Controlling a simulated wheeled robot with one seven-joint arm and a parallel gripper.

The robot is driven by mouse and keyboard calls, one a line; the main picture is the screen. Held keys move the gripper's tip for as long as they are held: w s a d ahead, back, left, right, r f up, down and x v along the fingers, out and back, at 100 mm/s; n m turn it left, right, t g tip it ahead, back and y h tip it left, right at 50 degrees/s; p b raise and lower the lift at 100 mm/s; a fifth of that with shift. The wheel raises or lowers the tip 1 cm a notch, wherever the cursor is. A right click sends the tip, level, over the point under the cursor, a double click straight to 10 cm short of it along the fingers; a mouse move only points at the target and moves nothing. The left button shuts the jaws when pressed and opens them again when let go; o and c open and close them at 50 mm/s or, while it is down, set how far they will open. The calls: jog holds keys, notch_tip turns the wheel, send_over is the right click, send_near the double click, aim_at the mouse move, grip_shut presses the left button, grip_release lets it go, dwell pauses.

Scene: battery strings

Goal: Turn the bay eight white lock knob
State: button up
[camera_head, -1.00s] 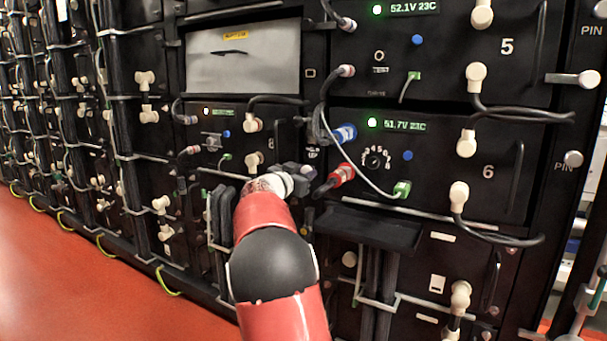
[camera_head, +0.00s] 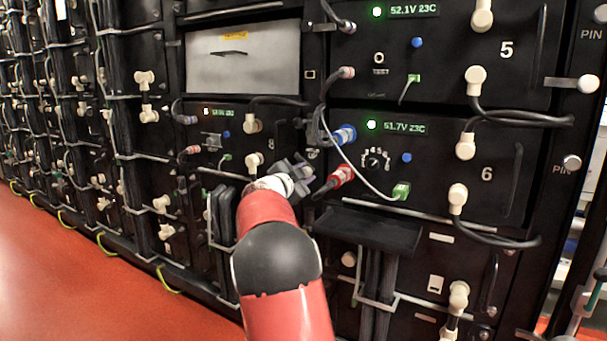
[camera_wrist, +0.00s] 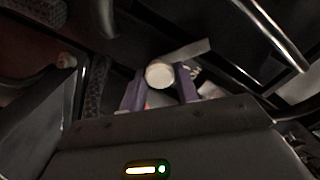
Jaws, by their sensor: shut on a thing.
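The white lock knob (camera_wrist: 160,74) shows as a round pale face between my two fingers in the wrist view. My gripper (camera_wrist: 160,88) is shut on it, with one finger on each side. In the head view my gripper (camera_head: 301,176) is at the right edge of the bay eight unit (camera_head: 240,137), below and right of its "8" label. There the knob is mostly hidden by the fingers, and I cannot tell its turn angle.
A blue connector (camera_head: 345,134) and a red connector (camera_head: 341,176) with cables stand just right of my gripper. Bay six (camera_head: 470,170) is further right. A black shelf (camera_head: 368,232) juts out below. Open red floor (camera_head: 80,270) lies at the left.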

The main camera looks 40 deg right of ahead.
jog(key=m+b, duration=0.1)
jog(key=m, duration=0.4)
jog(key=m+b, duration=0.2)
jog(key=m, duration=0.3)
jog(key=shift+f+m, duration=0.2)
jog(key=shift+m, duration=0.4)
jog(key=o, duration=1)
jog(key=shift+r, duration=0.1)
jog(key=shift+c, duration=0.2)
jog(key=shift+a, duration=0.1)
jog(key=v, duration=0.7)
jog(key=shift+s+a+b, duration=0.15)
jog(key=shift+a+b, duration=0.15)
